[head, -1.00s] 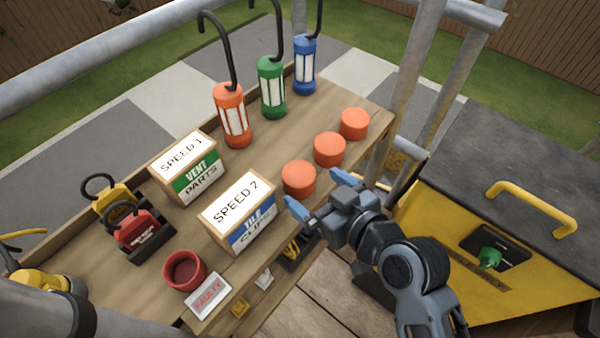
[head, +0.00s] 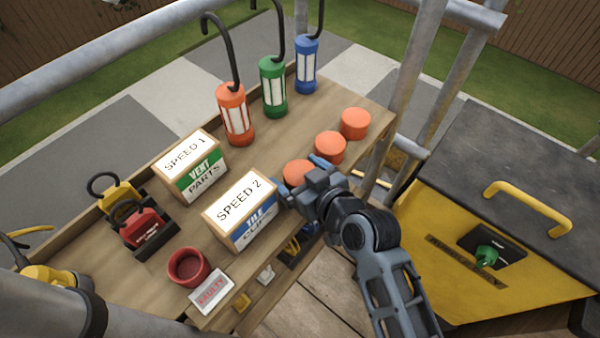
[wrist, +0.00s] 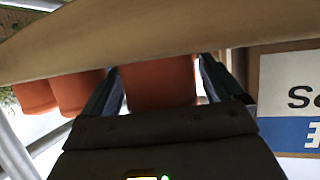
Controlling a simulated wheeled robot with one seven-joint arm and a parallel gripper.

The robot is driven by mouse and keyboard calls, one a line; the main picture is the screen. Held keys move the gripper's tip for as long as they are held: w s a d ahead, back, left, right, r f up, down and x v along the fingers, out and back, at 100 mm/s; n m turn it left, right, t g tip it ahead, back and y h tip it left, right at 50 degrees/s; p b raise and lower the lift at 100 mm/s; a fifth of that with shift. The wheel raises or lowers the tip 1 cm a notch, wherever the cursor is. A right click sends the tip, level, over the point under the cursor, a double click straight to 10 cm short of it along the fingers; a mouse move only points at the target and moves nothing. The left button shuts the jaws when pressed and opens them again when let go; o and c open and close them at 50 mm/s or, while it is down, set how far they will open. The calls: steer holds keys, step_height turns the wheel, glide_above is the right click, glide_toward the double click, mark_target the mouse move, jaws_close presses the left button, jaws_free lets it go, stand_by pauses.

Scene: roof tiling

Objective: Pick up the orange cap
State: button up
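Three orange caps stand in a row on the wooden bench. The nearest orange cap (head: 298,173) is partly hidden behind my gripper (head: 299,174). The middle cap (head: 330,147) and the far cap (head: 355,123) stand behind it, clear of the fingers. In the wrist view the nearest cap (wrist: 158,84) sits between the two spread fingers of my gripper (wrist: 160,80), with the other two caps to the left. The fingers are open, one on each side of the cap. I cannot tell whether either finger touches it.
The SPEED 2 tile clips box (head: 240,211) stands close to the left of my gripper. The SPEED 1 box (head: 190,166), a red cup (head: 187,267) and a FAULTY tray (head: 212,290) are further left. Three lamps line the back. A yellow cabinet (head: 480,240) is on the right.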

steer(key=c, duration=0.9)
